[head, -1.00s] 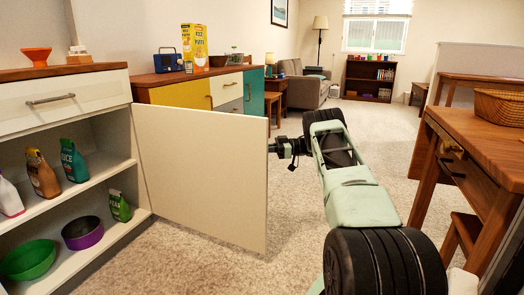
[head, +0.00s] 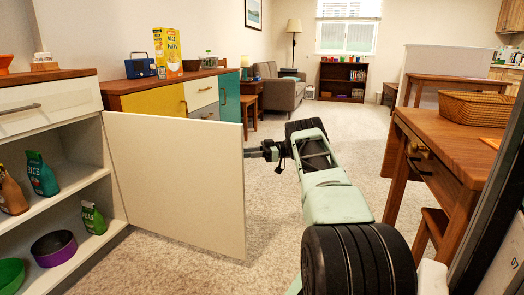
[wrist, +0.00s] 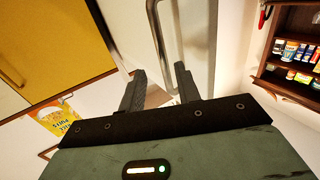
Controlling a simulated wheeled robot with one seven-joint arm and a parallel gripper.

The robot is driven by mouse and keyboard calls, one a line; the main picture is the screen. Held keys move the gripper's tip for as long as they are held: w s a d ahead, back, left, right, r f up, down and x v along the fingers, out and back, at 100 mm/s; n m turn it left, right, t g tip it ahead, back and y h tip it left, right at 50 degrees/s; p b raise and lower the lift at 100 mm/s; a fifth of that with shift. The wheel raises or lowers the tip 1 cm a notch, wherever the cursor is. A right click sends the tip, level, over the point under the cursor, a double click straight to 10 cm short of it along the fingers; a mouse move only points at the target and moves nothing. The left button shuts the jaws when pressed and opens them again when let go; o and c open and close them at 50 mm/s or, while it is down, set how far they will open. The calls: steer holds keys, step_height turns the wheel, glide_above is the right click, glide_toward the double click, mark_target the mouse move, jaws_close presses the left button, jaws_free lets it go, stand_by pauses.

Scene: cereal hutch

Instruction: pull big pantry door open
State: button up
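The big white pantry door (head: 180,185) stands swung out from the shelf unit at the left in the head view, so the shelves are exposed. My gripper (head: 254,153) is at the door's free outer edge, on the side facing away from the shelves. In the wrist view, the metal bar handle (wrist: 160,42) runs down between the two dark fingers of my gripper (wrist: 160,72). The fingers are apart, with gaps beside the bar, and do not look clamped on it. The handle is hidden behind the door in the head view.
A sideboard (head: 160,103) with yellow and teal doors stands behind the door and carries a cereal box (head: 167,52). A wooden desk (head: 455,155) with a basket (head: 478,108) is at the right. Open carpet (head: 350,125) lies beyond my arm.

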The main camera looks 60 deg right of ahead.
steer(key=v, duration=0.7)
steer(key=shift+p, duration=0.3)
